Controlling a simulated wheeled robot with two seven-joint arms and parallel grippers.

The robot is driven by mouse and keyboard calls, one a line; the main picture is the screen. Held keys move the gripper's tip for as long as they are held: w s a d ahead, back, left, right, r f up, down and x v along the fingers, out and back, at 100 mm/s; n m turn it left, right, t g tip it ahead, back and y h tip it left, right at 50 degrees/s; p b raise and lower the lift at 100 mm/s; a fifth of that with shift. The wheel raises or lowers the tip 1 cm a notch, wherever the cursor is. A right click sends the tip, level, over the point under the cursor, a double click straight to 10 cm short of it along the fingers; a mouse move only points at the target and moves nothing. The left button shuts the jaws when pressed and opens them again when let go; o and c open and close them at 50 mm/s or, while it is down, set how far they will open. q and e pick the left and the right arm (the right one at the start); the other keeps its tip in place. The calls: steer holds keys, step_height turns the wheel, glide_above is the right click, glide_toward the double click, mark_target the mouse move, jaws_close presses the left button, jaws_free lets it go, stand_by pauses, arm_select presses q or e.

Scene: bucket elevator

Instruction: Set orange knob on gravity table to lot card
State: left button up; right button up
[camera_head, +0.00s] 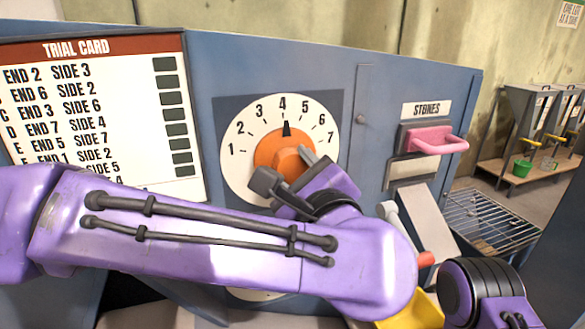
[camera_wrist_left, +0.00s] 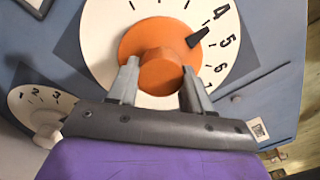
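The orange knob (camera_head: 284,153) sits on a white dial marked 1 to 7 on the blue panel. Its black pointer is near 4, slightly toward 5; the wrist view also shows the knob (camera_wrist_left: 160,52) with the pointer between 4 and 5, nearer 4. My left gripper (camera_head: 286,170) is at the knob; in the left wrist view its fingers (camera_wrist_left: 160,75) stand apart, one on each side of the knob's raised grip. Contact is unclear. The lot card is not identifiable; a trial card (camera_head: 95,100) lists END and SIDE numbers, its lower rows hidden by my left arm.
A second, smaller dial (camera_wrist_left: 38,105) lies on the same panel. To the right are a STONES label (camera_head: 427,109), a pink handle (camera_head: 440,143) and a wire rack (camera_head: 490,222). A yellow container (camera_head: 415,312) shows below. Part of my right arm is at lower right.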

arm_select(q)
steer(key=shift+a, duration=0.1)
steer(key=shift+f+m+b, duration=0.2)
steer(key=shift+m+b, duration=0.2)
steer(key=shift+b, duration=0.25)
steer(key=m+b, duration=0.3)
steer(key=shift+f, duration=0.1)
steer(key=m+b, duration=0.2)
steer(key=m, duration=0.1)
steer(key=shift+b, duration=0.4)
steer(key=shift+m+b, duration=0.5)
steer(key=shift+m, duration=1.2)
